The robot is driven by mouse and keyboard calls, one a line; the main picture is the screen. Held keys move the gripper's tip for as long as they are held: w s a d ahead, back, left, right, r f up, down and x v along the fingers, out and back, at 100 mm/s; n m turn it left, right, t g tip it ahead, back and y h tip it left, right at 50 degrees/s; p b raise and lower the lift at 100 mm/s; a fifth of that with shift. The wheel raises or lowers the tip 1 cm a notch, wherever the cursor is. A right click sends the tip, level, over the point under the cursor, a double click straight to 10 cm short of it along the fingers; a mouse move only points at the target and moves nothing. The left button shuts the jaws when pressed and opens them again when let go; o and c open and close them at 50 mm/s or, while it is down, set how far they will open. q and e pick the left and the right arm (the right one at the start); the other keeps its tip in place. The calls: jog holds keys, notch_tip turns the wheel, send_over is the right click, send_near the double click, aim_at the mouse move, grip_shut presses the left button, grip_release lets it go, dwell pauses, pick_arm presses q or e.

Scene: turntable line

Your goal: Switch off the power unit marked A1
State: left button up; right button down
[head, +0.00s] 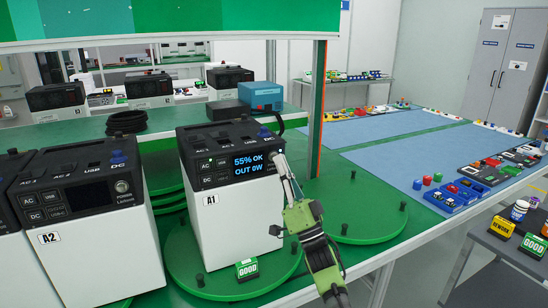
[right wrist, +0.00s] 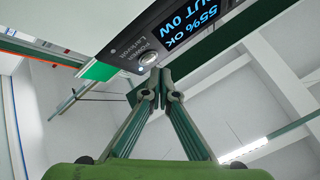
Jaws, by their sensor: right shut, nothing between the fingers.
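The power unit marked A1 (head: 232,225) has a white body and a black top panel. It stands on a green turntable (head: 184,268). Its lit display (head: 247,165) reads 55% OK, OUT 0W; part of it also shows in the right wrist view (right wrist: 190,25). My right gripper (head: 279,156) is shut and empty at the right end of the panel, hiding that part in the head view. In the right wrist view its fingertips (right wrist: 160,84) are just by the round silver power button (right wrist: 148,58); I cannot tell whether they touch it. My left gripper is not in view.
The unit marked A2 (head: 97,252), with a dark display, stands at the left. A green GOOD marker (head: 247,267) sits in front of A1. A blue box (head: 261,96) and coiled black cable (head: 127,122) lie behind. Blue mats (head: 395,150) are at the right.

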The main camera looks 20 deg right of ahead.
jog(key=shift+w, duration=0.15)
dwell(0.4)
jog(key=shift+w, duration=0.3)
jog(key=shift+w+b, duration=0.35)
jog(key=shift+b, duration=0.2)
dwell(0.3)
jog(key=shift+s, duration=0.1)
jog(key=shift+s+p, duration=0.6)
jog(key=shift+s, duration=0.1)
jog(key=s+p, duration=0.3)
jog(key=s, duration=0.2)
jog(key=shift+d, duration=0.15)
dwell(0.3)
